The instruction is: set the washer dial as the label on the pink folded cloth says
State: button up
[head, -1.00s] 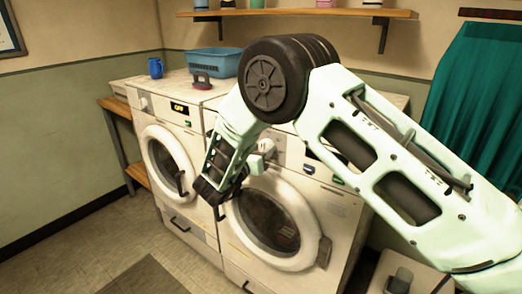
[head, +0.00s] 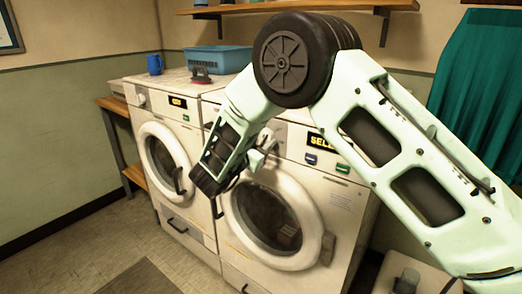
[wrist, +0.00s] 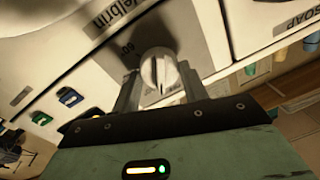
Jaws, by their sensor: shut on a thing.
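The white, round washer dial (wrist: 158,68) sits on a grey panel in the wrist view, between the two fingers of my gripper (wrist: 158,84). The fingers are shut on it from both sides. An upside-down number, seemingly 60, shows beside the dial. In the head view my gripper (head: 264,148) is at the upper front of the right washer (head: 338,205), and the dial is largely hidden. That washer's display (head: 322,142) is lit, beginning "SELE"; my arm covers the rest. I cannot make out the pink folded cloth or its label.
A second washer (head: 147,107) stands to the left. A blue basket (head: 221,57), a dark red iron-like object (head: 200,75) and a blue mug (head: 155,64) are on top. A shelf (head: 300,6) runs above. The floor in front (head: 75,235) is clear.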

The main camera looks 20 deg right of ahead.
jog(key=m+b, duration=0.3)
jog(key=shift+f, duration=0.25)
jog(key=shift+r+m+h+b, duration=0.1)
jog(key=shift+m+h+b, duration=0.2)
jog(key=shift+m+b, duration=0.35)
jog(key=shift+r, duration=0.1)
jog(key=o, duration=1)
jog(key=b+v, duration=0.1)
jog(key=v, duration=1.6)
jog(key=shift+s+a, duration=0.15)
